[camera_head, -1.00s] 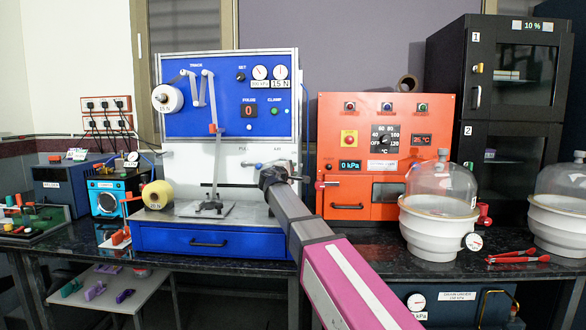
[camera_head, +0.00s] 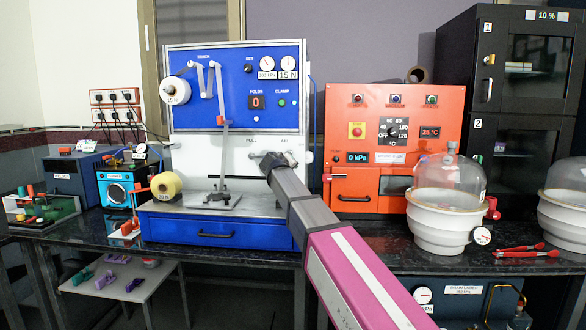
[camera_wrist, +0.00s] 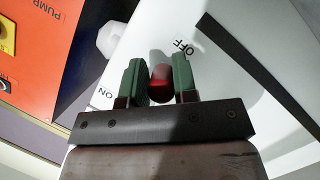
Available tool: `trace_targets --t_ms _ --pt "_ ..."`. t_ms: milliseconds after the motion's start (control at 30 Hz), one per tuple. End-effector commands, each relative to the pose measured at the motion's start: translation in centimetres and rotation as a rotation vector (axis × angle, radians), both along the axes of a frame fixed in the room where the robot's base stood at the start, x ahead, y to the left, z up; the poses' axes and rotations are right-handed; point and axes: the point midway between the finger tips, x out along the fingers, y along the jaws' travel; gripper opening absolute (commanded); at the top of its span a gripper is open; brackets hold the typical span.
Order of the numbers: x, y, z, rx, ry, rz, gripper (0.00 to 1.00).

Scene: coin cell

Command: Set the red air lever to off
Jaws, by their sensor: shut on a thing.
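The red air lever (camera_wrist: 160,84) shows in the wrist view as a rounded red tip between my gripper's two green finger pads. My gripper (camera_wrist: 160,82) is shut on it. The OFF label (camera_wrist: 183,47) is above and right of the tip, and the ON label (camera_wrist: 106,92) is to its left. In the head view my gripper (camera_head: 272,161) is at the right of the white lower panel (camera_head: 192,160) of the blue machine, under the AIR marking. There it hides the lever. The lever's base and exact angle cannot be seen.
The orange oven (camera_head: 345,105) stands close to the right of the blue machine (camera_head: 186,105). A glass-domed white vessel (camera_head: 436,236) is farther right. A yellow roll (camera_head: 165,186) sits at the machine's left. A black strip (camera_wrist: 255,70) crosses the wrist view's right side.

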Motion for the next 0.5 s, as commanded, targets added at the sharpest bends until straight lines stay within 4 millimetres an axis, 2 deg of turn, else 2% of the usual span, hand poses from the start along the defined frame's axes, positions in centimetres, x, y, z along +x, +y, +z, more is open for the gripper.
trace_targets --t_ms 200,500 --pt "0.08 0.72 -0.01 0.104 -0.005 0.004 0.03" --pt "0.12 1.09 0.04 0.161 -0.008 0.007 0.02"
